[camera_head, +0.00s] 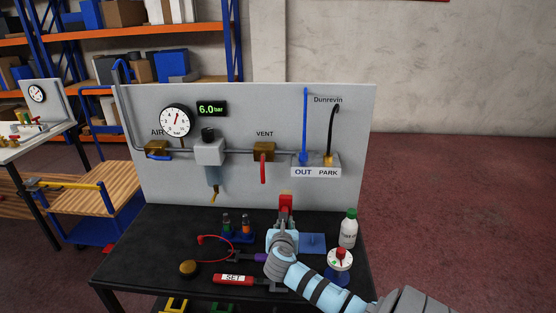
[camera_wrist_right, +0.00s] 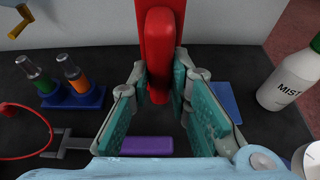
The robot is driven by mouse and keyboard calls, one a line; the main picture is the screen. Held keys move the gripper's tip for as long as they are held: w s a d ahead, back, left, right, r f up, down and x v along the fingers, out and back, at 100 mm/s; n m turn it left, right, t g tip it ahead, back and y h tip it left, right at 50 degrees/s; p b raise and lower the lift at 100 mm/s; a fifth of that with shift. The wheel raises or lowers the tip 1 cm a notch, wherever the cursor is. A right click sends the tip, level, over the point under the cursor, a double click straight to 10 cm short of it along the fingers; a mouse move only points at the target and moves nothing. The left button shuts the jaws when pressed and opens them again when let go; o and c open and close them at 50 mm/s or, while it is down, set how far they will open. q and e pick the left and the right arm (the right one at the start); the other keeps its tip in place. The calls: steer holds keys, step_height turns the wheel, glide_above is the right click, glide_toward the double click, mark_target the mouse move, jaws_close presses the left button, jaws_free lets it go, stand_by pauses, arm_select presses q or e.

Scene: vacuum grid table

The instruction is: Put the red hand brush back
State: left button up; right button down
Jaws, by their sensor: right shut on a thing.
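The red hand brush (camera_head: 286,201) is in my right gripper (camera_head: 284,226), towards the back of the black table in the head view. In the right wrist view, the teal-padded fingers of my right gripper (camera_wrist_right: 172,105) are shut on the red brush (camera_wrist_right: 159,50), which points away from the wrist. Its bristles are not visible, and its exact height above the table is hard to tell. A flat blue square (camera_head: 312,242) lies on the table just right of my right gripper; part of it shows in the wrist view (camera_wrist_right: 226,98). My left gripper is out of view.
A blue rack (camera_head: 238,237) with two vials and a purple-handled tool (camera_wrist_right: 130,147) are on the left. A red SET tool (camera_head: 233,279) lies in front. The grey panel (camera_head: 350,130) rises behind.

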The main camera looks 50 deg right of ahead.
steer(key=w+f, duration=0.1)
steer(key=f, duration=0.1)
steer(key=f+b, duration=0.1)
steer(key=f, duration=0.1)
steer(key=w+f, duration=0.1)
steer(key=shift+w+a+f+b, duration=0.1)
steer(key=shift+w+f+b, duration=0.2)
steer(key=shift+w+f, duration=0.5)
steer(key=shift+s+r, duration=0.15)
steer(key=shift+s, duration=0.6)
steer(key=c, duration=1.8)
jaws_free()
steer(key=shift+c, duration=0.2)
steer(key=shift+o, duration=1.4)
steer(key=shift+w, duration=0.15)
steer(key=shift+o, duration=0.4)
steer(key=shift+w+f, duration=0.15)
steer(key=shift+f, duration=0.05)
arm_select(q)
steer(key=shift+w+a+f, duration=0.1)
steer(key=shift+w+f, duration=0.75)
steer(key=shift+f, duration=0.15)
arm_select(e)
steer(key=shift+r, duration=0.15)
